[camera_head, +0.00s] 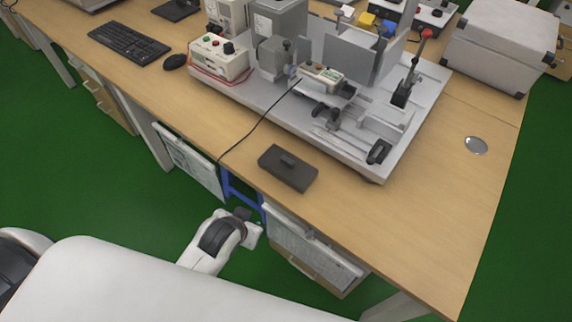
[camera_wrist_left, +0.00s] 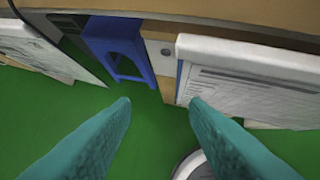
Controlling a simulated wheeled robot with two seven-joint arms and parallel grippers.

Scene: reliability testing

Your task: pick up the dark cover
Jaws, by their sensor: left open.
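The dark cover (camera_head: 288,168) is a flat dark grey rectangular piece with a small raised knob on top. It lies on the wooden table (camera_head: 420,215) near its front edge, in front of the test machine. My left gripper (camera_wrist_left: 160,103) shows in the left wrist view as two teal fingers, spread apart with nothing between them. In the head view my left arm's end (camera_head: 240,226) is in front of the table edge, to the lower left of the cover and apart from it. The cover is not visible in the left wrist view. My right gripper is not in view.
The test machine (camera_head: 350,140) on its pale base stands behind the cover. A black cable (camera_head: 262,118) runs over the table edge left of the cover. Under the table are a blue stool (camera_wrist_left: 118,48) and paper-covered panels (camera_wrist_left: 240,80). The table's right front is mostly clear.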

